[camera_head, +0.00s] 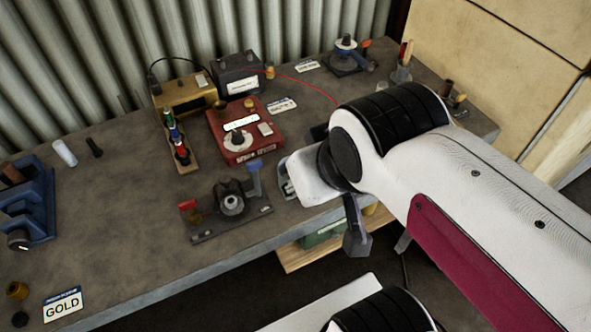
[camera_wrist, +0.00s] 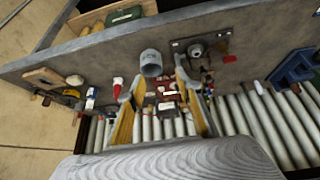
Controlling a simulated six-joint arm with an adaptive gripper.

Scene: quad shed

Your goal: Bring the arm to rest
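My arm reaches in from the right in the head view, its white wrist near the bench's front edge. My gripper is mostly hidden there. In the wrist view my gripper (camera_wrist: 160,78) shows two fingers with yellow inner faces, spread apart with nothing clearly held between them. A grey cylinder (camera_wrist: 151,62) with faint lettering appears beyond and between the fingertips. I cannot tell its exact distance from them. The wrist is over the bench (camera_head: 120,220), close to a red box (camera_head: 245,150) and a dark clamp-like fixture (camera_head: 231,203).
At the left stand a blue rack (camera_head: 40,205) and a GOLD card (camera_head: 62,304). A corrugated wall (camera_head: 90,60) closes the back. The bench's left middle is fairly clear.

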